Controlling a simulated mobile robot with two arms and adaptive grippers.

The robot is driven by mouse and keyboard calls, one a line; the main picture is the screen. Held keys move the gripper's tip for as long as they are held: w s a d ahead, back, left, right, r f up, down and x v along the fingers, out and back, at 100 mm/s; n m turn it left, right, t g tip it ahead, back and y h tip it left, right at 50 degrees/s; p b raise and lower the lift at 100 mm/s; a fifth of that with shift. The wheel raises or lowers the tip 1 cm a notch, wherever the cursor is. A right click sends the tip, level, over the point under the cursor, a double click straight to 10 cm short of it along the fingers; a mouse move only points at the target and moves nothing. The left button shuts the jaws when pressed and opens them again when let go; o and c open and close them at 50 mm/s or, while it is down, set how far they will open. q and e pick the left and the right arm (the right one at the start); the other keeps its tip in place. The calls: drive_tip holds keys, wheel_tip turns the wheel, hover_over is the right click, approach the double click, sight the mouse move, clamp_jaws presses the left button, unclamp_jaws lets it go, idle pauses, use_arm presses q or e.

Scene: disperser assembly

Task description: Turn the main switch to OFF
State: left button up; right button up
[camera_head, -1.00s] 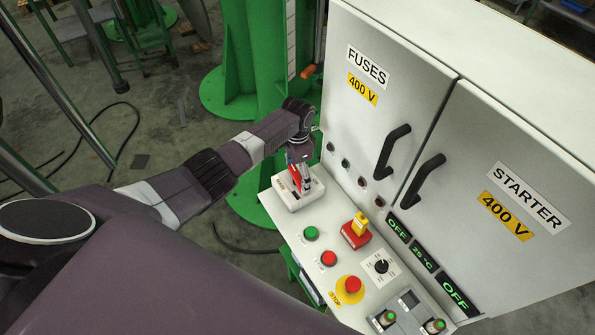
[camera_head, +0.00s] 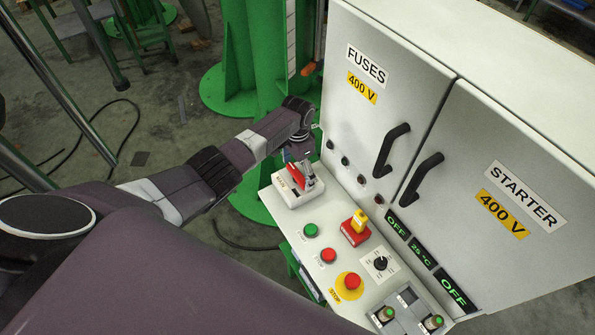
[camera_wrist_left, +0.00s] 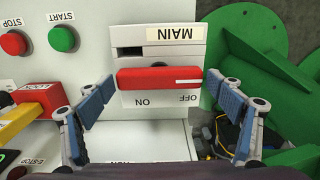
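The main switch is a pale box with a MAIN label (camera_wrist_left: 180,34) at the far end of the control panel; it also shows in the head view (camera_head: 291,198). Its red handle (camera_wrist_left: 160,79) lies crosswise in the left wrist view, with a white mark at its right end, by the OFF lettering. OFF and ON appear upside down there. My left gripper (camera_wrist_left: 160,82) is open, with one finger beyond each end of the handle; I cannot tell whether either finger touches it. In the head view, my left gripper (camera_head: 301,172) is over the switch. My right gripper is not in view.
Green start (camera_head: 310,230) and red stop (camera_head: 328,256) buttons, a yellow-and-red switch (camera_head: 356,228) and an emergency stop (camera_head: 352,281) share the panel. The tall cabinet (camera_head: 410,130) with black handles stands right behind it. A green column (camera_head: 250,60) stands beyond.

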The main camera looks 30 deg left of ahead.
sight(298, 173)
use_arm(q)
drive_tip(key=shift+o, duration=1)
wheel_tip(298, 173, up, 12)
